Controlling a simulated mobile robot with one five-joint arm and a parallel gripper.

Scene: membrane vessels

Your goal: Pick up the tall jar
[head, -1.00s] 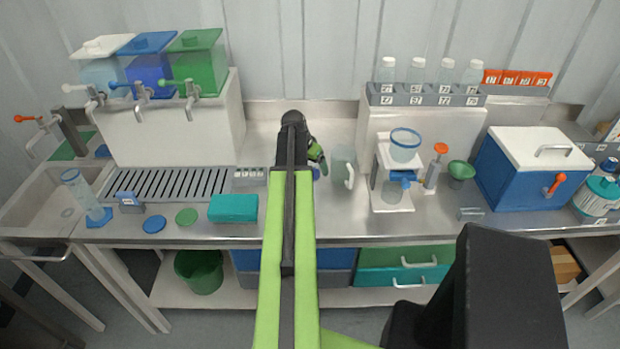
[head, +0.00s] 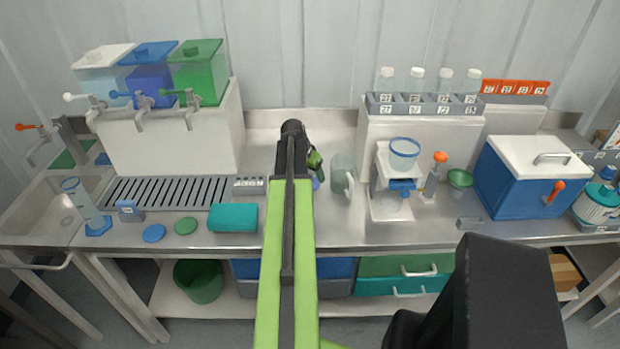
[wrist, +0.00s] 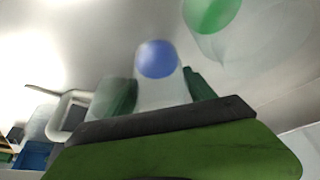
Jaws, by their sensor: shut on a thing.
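In the wrist view my gripper (wrist: 160,88) has its dark green fingers on both sides of a clear, pale jar (wrist: 160,92) with a round blue end (wrist: 156,60). The jaws are shut on this jar. In the head view my gripper (head: 316,162) is over the counter, left of a clear jug, and my arm hides nearly all of the jar. Only a small blue-violet patch (head: 316,184) shows below the fingers. I cannot tell whether the jar touches the counter.
The clear jug (head: 343,174) with a white handle stands close right of my gripper. Another clear vessel with a green disc (wrist: 210,12) is near in the wrist view. A filter stand (head: 390,190) is farther right, a drain grate (head: 165,190) left.

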